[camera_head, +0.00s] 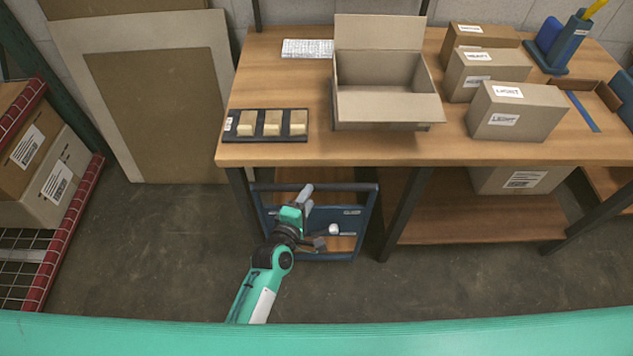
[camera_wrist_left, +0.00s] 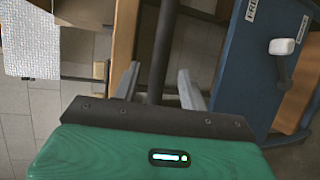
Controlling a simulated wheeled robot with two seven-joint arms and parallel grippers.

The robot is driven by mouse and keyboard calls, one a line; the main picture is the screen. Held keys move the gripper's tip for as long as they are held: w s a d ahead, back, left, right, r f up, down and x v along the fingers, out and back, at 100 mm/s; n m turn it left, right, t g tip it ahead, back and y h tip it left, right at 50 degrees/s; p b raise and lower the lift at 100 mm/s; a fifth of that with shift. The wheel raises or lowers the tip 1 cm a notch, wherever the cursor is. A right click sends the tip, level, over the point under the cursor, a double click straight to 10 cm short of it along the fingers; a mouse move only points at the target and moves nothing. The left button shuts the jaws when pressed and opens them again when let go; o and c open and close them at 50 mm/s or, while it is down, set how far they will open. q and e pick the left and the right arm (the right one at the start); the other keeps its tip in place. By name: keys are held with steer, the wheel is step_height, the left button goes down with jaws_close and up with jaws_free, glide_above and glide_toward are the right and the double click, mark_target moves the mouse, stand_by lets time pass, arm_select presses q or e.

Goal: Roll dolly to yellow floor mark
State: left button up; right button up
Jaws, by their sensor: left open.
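A blue frame with a flat bed, which looks like the dolly (camera_head: 366,222), stands on the floor at the table's front edge, left of the table's middle leg. A white-tipped grey lever (camera_head: 333,229) sits on it. My left gripper (camera_head: 304,197) is open over it, near its top bar. In the left wrist view, a dark bar (camera_wrist_left: 162,45) runs between the open fingers (camera_wrist_left: 158,85); I cannot tell whether they touch it. The dolly's blue bed (camera_wrist_left: 245,70) and lever (camera_wrist_left: 282,46) show to the right. No yellow floor mark and no right gripper are visible.
The wooden table (camera_head: 350,150) holds an open carton (camera_head: 385,105), a dark tray of blocks (camera_head: 232,133) and several closed boxes (camera_head: 517,111). A red-edged rack (camera_head: 62,230) stands at the left. The grey floor (camera_head: 150,250) between rack and dolly is clear.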

mark_target(317, 184)
arm_select(q)
steer(key=x, duration=0.6)
steer(key=shift+w+d+f, duration=0.15)
steer(key=shift+w, duration=0.3)
jaws_close()
arm_select(e)
steer(key=shift+a+r, duration=0.1)
steer(key=shift+a, duration=0.05)
